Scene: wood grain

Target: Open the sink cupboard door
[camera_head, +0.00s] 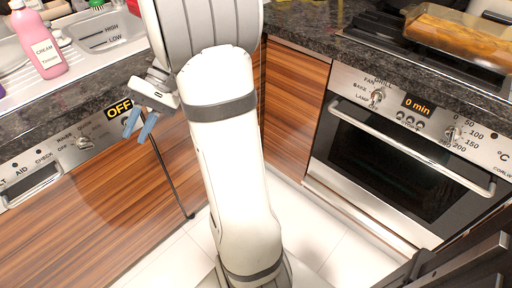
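My gripper (141,124) is at the left of my arm, in front of the cabinet fronts just below the counter edge. Its two blue fingertips are apart with nothing visible between them. The sink (105,32) is in the counter at the upper left. Below it, a wood-grain panel (178,150), which looks like the sink cupboard door, stands beside the appliance front. A thin dark line runs down its left side. My arm hides much of its right side, so I cannot clearly see a handle or whether it is ajar.
A wood-fronted appliance (75,215) with an OFF display is at the left. An oven (400,160) with a bar handle is at the right. A pink bottle (40,45) stands by the sink. Pale floor tiles (165,262) are clear around my base.

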